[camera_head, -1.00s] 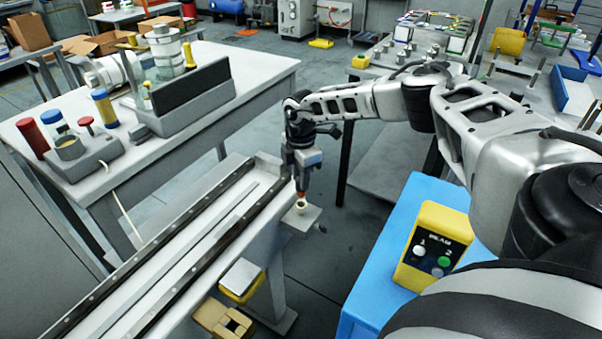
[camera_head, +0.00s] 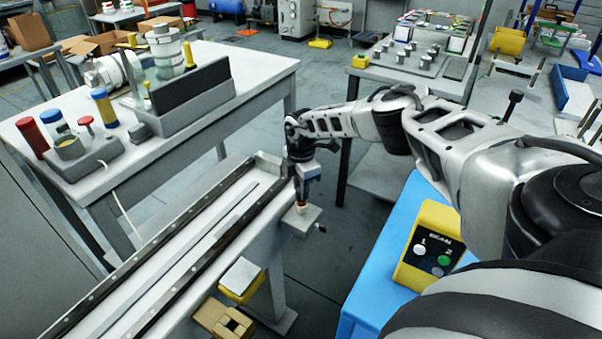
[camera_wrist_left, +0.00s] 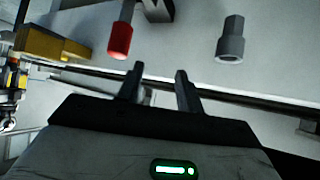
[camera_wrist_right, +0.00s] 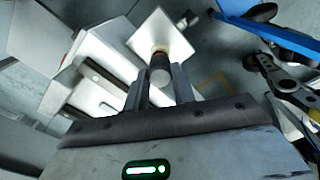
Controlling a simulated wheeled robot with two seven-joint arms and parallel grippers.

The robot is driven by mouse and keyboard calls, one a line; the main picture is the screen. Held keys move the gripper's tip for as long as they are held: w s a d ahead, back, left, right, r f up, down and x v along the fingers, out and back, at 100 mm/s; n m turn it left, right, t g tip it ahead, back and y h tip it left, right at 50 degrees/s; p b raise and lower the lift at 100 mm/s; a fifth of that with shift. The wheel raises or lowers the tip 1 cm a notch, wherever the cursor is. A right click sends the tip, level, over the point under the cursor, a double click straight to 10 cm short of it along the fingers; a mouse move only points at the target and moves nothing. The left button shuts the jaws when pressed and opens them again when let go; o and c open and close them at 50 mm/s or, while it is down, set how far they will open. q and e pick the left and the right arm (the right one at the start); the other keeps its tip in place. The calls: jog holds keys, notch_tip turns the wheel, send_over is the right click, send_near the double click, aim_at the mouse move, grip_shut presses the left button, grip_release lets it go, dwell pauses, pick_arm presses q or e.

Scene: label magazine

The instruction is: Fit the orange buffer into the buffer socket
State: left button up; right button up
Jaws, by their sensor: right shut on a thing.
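The orange buffer (camera_wrist_right: 160,61) is a small cylinder held between the fingers of my right gripper (camera_wrist_right: 159,72), which is shut on it. In the head view this gripper (camera_head: 301,197) points straight down over the small square plate (camera_head: 309,219) at the end of the rail bench. The buffer socket (camera_head: 301,211) is a pale ring on that plate, directly under the buffer. The buffer's lower end is at the ring; how deep it sits cannot be told. My left gripper (camera_wrist_left: 158,82) is open and empty in the left wrist view.
The long rail channel (camera_head: 170,255) lies just left of the plate. A blue stand with a yellow button box (camera_head: 434,245) is to the right. A table with red and blue cylinders (camera_head: 33,138) is at back left. A red-ended part (camera_wrist_left: 120,38) shows in the left wrist view.

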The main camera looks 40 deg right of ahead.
jog(key=shift+f, duration=0.4)
jog(key=o, duration=1)
jog(key=shift+c, duration=0.2)
notch_tip(320, 180, up, 13)
jog(key=shift+r, duration=0.15)
jog(key=shift+a, duration=0.15)
